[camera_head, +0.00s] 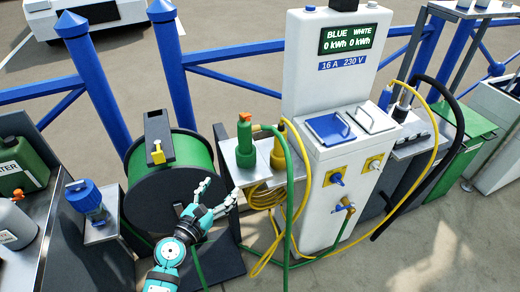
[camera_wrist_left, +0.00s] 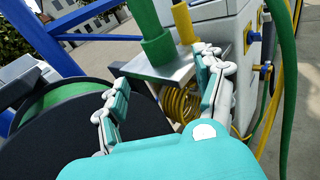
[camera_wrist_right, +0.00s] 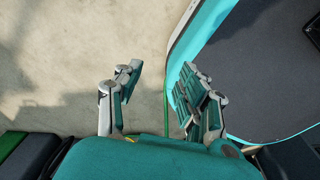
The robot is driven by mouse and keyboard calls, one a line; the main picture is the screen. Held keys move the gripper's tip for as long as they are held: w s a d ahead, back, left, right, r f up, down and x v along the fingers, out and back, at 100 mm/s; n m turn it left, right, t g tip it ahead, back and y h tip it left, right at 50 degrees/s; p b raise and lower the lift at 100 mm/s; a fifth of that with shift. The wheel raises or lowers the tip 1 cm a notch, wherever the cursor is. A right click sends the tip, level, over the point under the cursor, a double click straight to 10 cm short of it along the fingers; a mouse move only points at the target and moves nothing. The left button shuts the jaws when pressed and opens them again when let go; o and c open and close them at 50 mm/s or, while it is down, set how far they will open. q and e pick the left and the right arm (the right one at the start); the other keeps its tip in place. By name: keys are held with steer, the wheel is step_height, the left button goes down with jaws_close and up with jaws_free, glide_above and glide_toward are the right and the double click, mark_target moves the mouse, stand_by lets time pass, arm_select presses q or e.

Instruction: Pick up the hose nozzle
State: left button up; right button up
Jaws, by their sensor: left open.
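A green nozzle-like piece with an orange top (camera_head: 245,118) stands upright on a small metal shelf, in a green sleeve, with a green hose running off it; I take it as the hose nozzle. In the left wrist view only its green lower part (camera_wrist_left: 152,32) shows, and its top is out of frame. My left gripper (camera_head: 217,192) is open and empty, below and left of the shelf, with its fingers pointing up toward it. It also shows in the left wrist view (camera_wrist_left: 165,82). My right gripper (camera_wrist_right: 162,85) is open and empty over pale ground.
A yellow holder (camera_head: 278,153) stands close right of the green piece, with a coiled yellow cable below. A green hose reel (camera_head: 190,150) is behind my left gripper. The white power pedestal (camera_head: 335,60) stands to the right. Blue railings run behind.

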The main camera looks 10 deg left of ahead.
arm_select(q)
step_height(320, 180, up, 3)
steer(key=n, duration=0.1)
glide_toward(242, 146)
steer(key=f, duration=0.1)
steer(key=shift+t, duration=0.4)
steer(key=w, duration=0.3)
steer(key=w+d, duration=0.1)
steer(key=w, duration=0.2)
steer(key=shift+w+d+f+p, duration=0.2)
steer(key=shift+f+p, duration=0.05)
steer(key=shift+p, duration=0.05)
steer(key=shift+w, duration=0.4)
steer(key=w, duration=0.5)
steer(key=shift+d+r, duration=0.2)
steer(key=shift+d, duration=0.2)
arm_select(e)
steer(key=shift+a, duration=0.5)
arm_select(q)
steer(key=shift+s, duration=0.1)
steer(key=shift+c, duration=0.4)
jaws_close()
arm_select(e)
steer(key=shift+a, duration=0.25)
arm_select(q)
steer(key=shift+r, duration=0.15)
